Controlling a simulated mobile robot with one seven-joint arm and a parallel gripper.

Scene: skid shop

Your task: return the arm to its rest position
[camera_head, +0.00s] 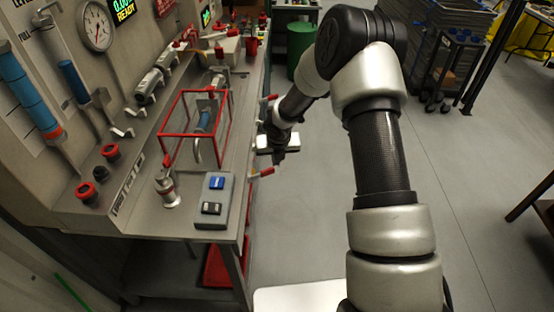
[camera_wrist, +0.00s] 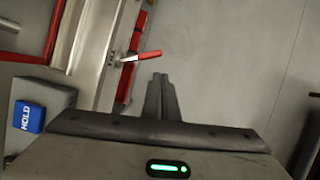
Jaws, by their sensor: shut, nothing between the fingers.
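My arm (camera_head: 378,150) reaches up from the lower right of the head view and bends down toward the bench's front edge. My gripper (camera_head: 279,155) hangs at its end over the floor, just right of the bench edge. In the wrist view my gripper's fingers (camera_wrist: 161,88) are together with nothing between them. A red-handled lever (camera_wrist: 141,57) on the bench edge shows ahead and left of the fingers, apart from them.
The bench (camera_head: 140,215) fills the left, with a red wire cage (camera_head: 163,134), a two-button box (camera_head: 214,200) and a gauge (camera_head: 97,26). A green bin (camera_head: 300,48) and a cart (camera_head: 452,65) stand behind. Grey floor (camera_head: 300,215) between is clear.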

